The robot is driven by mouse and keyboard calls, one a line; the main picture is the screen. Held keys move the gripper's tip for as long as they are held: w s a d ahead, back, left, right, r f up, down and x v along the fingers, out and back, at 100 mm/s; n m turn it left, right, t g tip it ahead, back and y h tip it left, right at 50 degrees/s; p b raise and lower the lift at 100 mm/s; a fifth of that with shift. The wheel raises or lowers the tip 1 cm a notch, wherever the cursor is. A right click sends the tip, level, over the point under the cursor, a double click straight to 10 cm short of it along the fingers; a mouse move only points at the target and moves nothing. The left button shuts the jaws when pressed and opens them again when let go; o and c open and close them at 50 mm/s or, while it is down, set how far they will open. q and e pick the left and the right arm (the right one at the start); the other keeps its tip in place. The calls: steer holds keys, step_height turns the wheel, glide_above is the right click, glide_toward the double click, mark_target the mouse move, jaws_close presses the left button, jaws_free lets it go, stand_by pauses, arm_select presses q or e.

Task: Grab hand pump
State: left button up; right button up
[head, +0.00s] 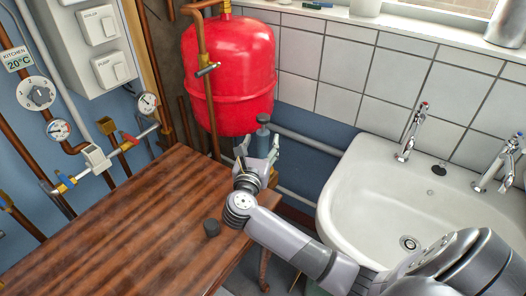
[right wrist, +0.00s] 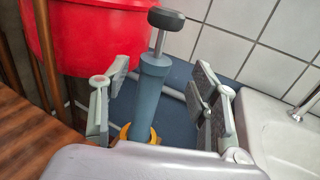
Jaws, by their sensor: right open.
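The hand pump (right wrist: 149,98) shows in the right wrist view as an upright blue-grey cylinder with a thin rod, a dark handle on top and a yellow part at its foot. In the head view its dark top (head: 263,119) shows just beyond my right gripper (head: 259,150), which hides part of it. My right gripper is open. In the right wrist view its fingers (right wrist: 162,88) appear on the left and right of the pump's body, with gaps on both sides. Whether the pump is fully between them in depth I cannot tell. My left gripper is not in view.
A red tank (head: 230,75) and copper pipes stand behind the pump. A white sink (head: 370,200) is close on the right. Valves and gauges line the left wall.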

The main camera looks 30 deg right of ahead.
mark_target(262, 133)
steer(key=p+x, duration=0.1)
steer(key=x, duration=0.3)
steer(key=shift+w+r, duration=0.2)
steer(key=shift+w, duration=0.1)
steer(key=shift+w+d+f, duration=0.15)
steer(key=shift+w+d, duration=0.2)
steer(key=shift+d, duration=0.05)
steer(key=shift+c, duration=0.5)
jaws_close()
